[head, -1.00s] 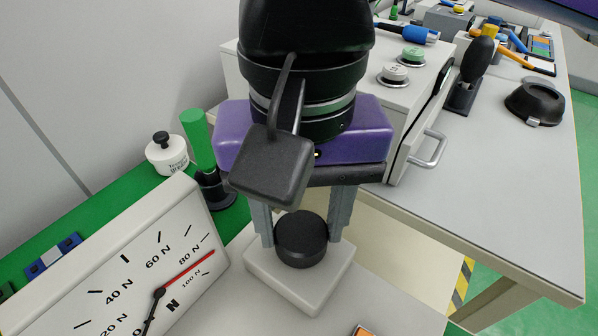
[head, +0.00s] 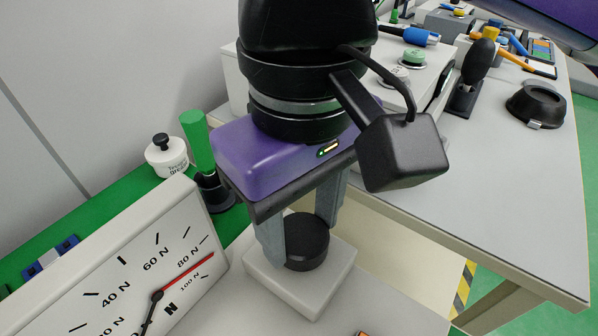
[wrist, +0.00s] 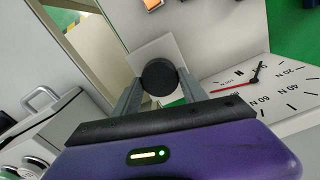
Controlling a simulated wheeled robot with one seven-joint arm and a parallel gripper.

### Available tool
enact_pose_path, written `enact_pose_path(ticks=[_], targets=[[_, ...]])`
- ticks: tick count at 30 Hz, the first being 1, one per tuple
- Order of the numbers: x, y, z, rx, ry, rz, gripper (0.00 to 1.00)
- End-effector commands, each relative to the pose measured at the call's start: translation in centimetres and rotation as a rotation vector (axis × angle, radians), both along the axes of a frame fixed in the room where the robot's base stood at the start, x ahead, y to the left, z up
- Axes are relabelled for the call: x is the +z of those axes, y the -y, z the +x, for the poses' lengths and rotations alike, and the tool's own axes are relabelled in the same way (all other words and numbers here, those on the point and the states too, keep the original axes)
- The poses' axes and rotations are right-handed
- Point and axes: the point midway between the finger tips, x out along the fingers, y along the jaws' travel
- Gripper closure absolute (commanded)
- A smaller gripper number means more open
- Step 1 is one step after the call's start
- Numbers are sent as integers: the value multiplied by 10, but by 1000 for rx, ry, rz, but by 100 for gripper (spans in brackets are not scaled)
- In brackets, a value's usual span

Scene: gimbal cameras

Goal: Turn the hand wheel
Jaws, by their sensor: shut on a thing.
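The hand wheel (head: 309,241) is a black round knob on a pale square base (head: 318,290). In the head view it stands at the lower middle, partly hidden by the fingers. My gripper (head: 299,240) points down with its two grey fingers on opposite sides of the knob, shut on it. In the wrist view the hand wheel (wrist: 159,77) sits between the fingertips of my gripper (wrist: 158,88), in front of the pale base (wrist: 152,50).
A force gauge (head: 150,270) with a red needle stands close on the left. A green-handled tool (head: 198,145) and a white jar (head: 166,157) are behind it. A grey table (head: 510,190) with a drawer box, buttons and tools is at the right.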

Motion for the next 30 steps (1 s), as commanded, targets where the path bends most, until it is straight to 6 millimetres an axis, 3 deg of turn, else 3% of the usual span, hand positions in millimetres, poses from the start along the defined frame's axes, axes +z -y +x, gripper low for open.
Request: enact_pose_path(ticks=[12, 13, 16, 30], targets=[[-1, 0, -1, 9, -3, -1, 91], [-1, 0, -1, 9, -3, -1, 48], [-1, 0, -1, 9, -3, -1, 29], [8, 0, 0, 6, -1, -1, 28]])
